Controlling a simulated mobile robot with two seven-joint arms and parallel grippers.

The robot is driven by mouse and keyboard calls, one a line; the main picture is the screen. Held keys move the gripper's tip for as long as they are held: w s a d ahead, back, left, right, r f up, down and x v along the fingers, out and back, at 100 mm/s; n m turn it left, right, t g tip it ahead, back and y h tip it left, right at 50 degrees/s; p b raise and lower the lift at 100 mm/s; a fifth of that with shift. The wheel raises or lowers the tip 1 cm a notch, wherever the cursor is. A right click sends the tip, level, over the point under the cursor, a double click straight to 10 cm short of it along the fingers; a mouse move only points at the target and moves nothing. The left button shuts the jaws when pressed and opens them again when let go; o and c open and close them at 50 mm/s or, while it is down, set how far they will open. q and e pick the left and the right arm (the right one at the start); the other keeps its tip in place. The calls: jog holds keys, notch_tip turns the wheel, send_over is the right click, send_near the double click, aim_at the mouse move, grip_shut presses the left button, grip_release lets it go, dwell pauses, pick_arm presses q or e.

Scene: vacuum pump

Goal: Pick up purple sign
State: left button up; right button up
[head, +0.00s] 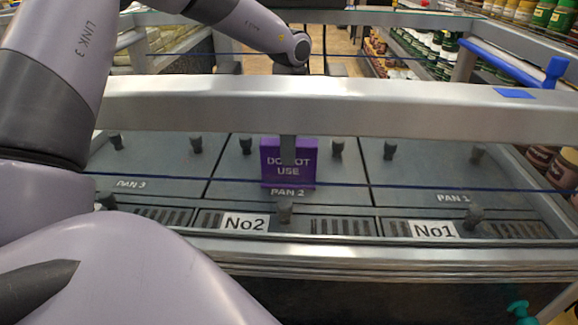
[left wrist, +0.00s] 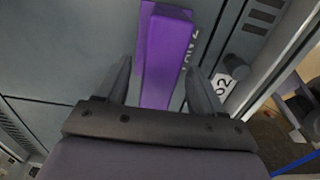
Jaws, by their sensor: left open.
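The gripper is open and not holding the sign. My right gripper is not in view.
The metal bar (head: 420,105) runs across in front of my left gripper. Dark knobs stand on the grey lids around the sign, one (head: 337,148) close to its right. Labels No2 (head: 245,222) and No1 (head: 434,229) are on the front edge. Shelves of jars stand behind.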

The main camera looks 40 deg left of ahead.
pick_arm(q)
jog(key=shift+f, duration=1.55)
jog(key=c, duration=1.1)
